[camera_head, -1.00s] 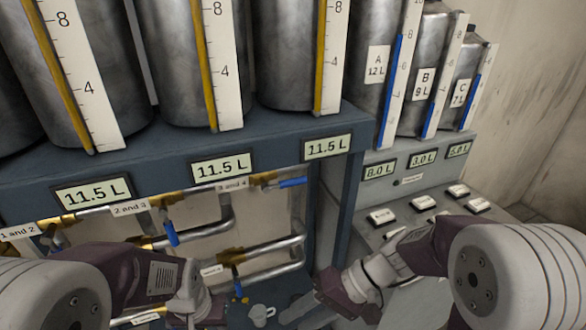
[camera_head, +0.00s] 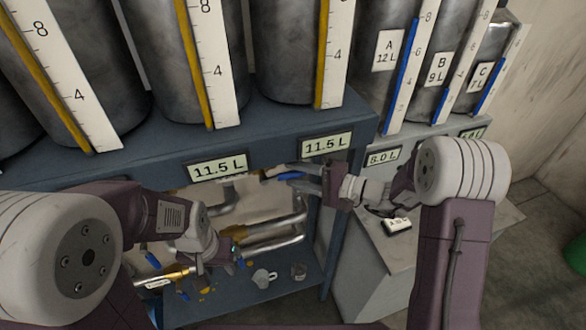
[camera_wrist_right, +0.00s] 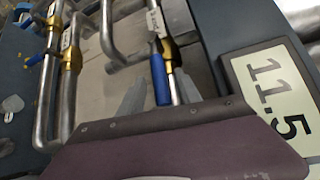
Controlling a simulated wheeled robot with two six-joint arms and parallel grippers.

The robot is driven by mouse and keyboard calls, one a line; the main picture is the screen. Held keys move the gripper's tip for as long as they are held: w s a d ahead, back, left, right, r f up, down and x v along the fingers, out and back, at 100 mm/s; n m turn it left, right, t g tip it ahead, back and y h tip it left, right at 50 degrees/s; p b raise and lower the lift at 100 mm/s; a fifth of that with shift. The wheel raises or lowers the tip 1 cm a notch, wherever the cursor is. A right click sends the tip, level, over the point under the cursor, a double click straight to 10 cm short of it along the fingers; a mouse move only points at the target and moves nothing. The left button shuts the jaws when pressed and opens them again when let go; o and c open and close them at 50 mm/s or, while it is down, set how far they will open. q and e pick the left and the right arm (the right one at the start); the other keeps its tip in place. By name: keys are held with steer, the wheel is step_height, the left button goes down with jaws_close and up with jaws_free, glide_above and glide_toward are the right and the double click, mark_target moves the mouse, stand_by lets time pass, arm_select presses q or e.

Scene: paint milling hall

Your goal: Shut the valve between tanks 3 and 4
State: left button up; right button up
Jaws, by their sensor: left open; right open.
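The valve between tanks 3 and 4 has a blue lever (camera_head: 290,176) under the right 11.5 L display in the head view. In the right wrist view the blue lever (camera_wrist_right: 160,80) lies along its pipe, beside a brass fitting. My right gripper (camera_head: 310,178) is open at the lever's free end. In the wrist view the lever lies between its two grey fingers (camera_wrist_right: 158,97), with no clear contact. My left gripper (camera_head: 228,250) is open, low in front of the lower pipes, its fingertips partly hidden.
A dark blue frame (camera_head: 250,130) carries large steel tanks above the pipes. A grey console (camera_head: 375,275) with a button (camera_head: 397,224) stands to the right, partly behind my right arm.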

steer(key=shift+a, duration=0.6)
steer(key=shift+w, duration=0.1)
steer(key=shift+d, duration=0.1)
steer(key=c, duration=0.4)
jaws_close()
steer(key=shift+f, duration=0.1)
